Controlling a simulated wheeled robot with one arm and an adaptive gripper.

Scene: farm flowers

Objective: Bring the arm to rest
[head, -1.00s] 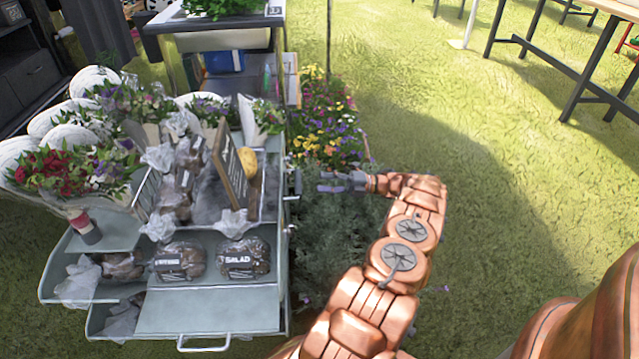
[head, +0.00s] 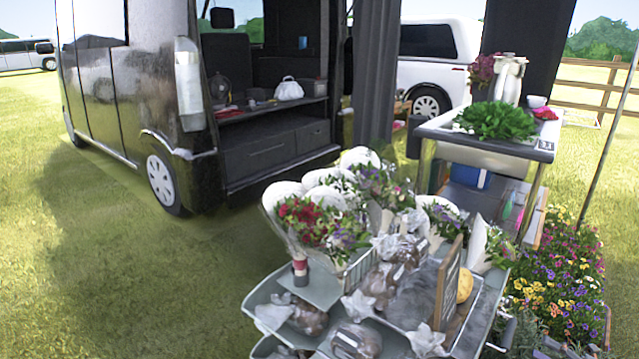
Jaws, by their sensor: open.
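My arm and gripper are outside the head view now. The flower cart (head: 492,300) stands at the lower right, with wrapped bouquets (head: 318,222) on its left side. Bagged brown goods (head: 380,285) lie on its upper tray, beside a leaning dark sign board (head: 449,285) and a yellow item (head: 465,286). I cannot see where my gripper is relative to the cart.
A dark van (head: 120,90) with an open rear stands at the left. A raised stand with leafy greens (head: 496,120) is behind the cart. A flower bed (head: 560,270) lies at the right. Open grass (head: 110,270) fills the lower left.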

